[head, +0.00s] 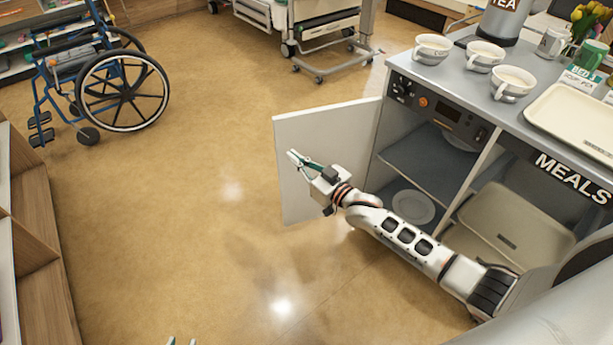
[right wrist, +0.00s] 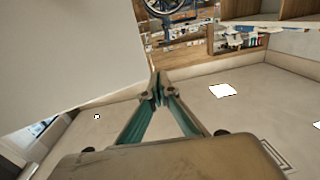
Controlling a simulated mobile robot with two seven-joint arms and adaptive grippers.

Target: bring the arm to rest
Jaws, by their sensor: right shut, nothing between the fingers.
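My right arm reaches in from the lower right in the head view. Its gripper (head: 294,158) is in front of the open white cabinet door (head: 310,213). In the right wrist view the right gripper's fingertips (right wrist: 158,90) meet, with nothing between them. The door also shows in the right wrist view (right wrist: 70,55), to the left of the fingers. Whether the arm touches the door cannot be told. Only the two fingertips of my left gripper (head: 181,342) show at the bottom edge of the head view. They stand apart, with nothing seen between them.
The meal cart (head: 437,76) stands at the right, with cups, a tray (head: 555,115) and a tea urn on top. A plate (head: 413,207) and a large tray (head: 510,225) are inside. A wheelchair (head: 120,90) is at upper left. The middle floor is clear.

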